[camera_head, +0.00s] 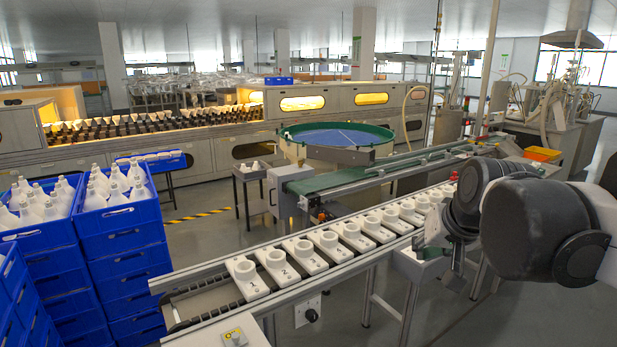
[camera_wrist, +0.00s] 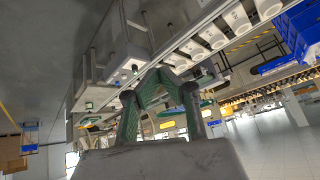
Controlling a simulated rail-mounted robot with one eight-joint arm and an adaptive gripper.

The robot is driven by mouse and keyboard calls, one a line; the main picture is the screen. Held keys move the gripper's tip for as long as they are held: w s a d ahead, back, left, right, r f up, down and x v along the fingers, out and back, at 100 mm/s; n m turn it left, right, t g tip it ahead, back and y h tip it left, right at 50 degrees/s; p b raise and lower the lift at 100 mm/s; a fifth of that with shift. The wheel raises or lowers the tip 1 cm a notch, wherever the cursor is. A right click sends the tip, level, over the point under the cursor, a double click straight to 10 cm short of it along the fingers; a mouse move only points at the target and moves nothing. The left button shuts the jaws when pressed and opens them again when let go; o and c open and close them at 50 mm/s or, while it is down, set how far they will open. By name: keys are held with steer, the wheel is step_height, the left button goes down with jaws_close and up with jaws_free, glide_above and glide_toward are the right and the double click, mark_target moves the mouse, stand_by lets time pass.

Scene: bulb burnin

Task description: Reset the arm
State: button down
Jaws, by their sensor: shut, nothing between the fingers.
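My arm (camera_head: 535,225) reaches in from the right in the head view, its dark wrist beside the right part of the conveyor line. In the wrist view my gripper (camera_wrist: 160,76) is shut, its two fingers meeting at the tips with nothing between them. The fingertips are hard to make out in the head view. The wrist view is turned over, with the line of numbered white holders (camera_head: 329,241) beyond the fingers; the holders also show there (camera_wrist: 213,38).
Blue crates (camera_head: 120,220) with white bulbs stand stacked at the left. A round green-rimmed turntable (camera_head: 338,135) and a green belt (camera_head: 350,180) lie behind the conveyor. A long oven-like machine (camera_head: 230,140) runs across the back. Grey floor is open at lower right.

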steer(key=s+a+f+n, duration=0.1)
steer(key=s+f, duration=0.3)
steer(key=s, duration=0.4)
steer(key=s+a+f, duration=0.1)
steer(key=s+f, duration=0.3)
steer(key=s, duration=0.4)
steer(key=shift+s+a+f+n+h, duration=0.2)
steer(key=shift+f+n+h, duration=0.1)
steer(key=shift+n, duration=0.1)
stand_by(1.5)
